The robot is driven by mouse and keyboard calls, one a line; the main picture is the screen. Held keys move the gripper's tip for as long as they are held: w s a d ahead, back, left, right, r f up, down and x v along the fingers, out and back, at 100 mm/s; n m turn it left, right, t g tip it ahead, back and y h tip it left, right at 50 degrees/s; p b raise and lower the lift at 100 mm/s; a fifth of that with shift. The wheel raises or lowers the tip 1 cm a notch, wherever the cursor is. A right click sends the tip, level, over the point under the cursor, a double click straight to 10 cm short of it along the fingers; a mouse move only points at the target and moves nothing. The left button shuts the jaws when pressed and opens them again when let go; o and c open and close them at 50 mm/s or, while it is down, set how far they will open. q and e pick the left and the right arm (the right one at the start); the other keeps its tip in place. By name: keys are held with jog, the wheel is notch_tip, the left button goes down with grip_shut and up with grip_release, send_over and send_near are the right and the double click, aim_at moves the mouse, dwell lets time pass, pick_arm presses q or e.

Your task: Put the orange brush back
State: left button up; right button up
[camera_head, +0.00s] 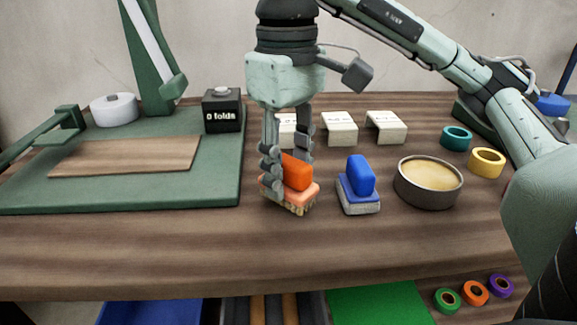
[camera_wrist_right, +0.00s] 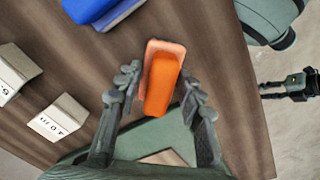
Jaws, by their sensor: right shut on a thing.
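The orange brush (camera_head: 297,178) has an orange handle on a paler orange block with bristles below. It is upright at the middle of the table. My right gripper (camera_head: 287,172) comes down from above and is shut on it, one finger on each side of the handle. In the right wrist view the orange brush (camera_wrist_right: 160,85) lies between the fingertips of my right gripper (camera_wrist_right: 158,92). I cannot tell whether its bristles touch the table.
A blue brush (camera_head: 359,180) stands just right, then a round tin (camera_head: 429,201). White label blocks (camera_head: 386,122) stand behind. Left are a green folding board (camera_head: 120,193) and a black "0 folds" counter (camera_head: 223,115). The wooden table's front strip (camera_head: 200,255) is clear.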

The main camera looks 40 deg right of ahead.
jog(key=shift+f+b, duration=0.5)
jog(key=shift+f, duration=0.1)
dwell(0.4)
jog(key=o, duration=1.2)
notch_tip(320, 180, up, 12)
dwell(0.6)
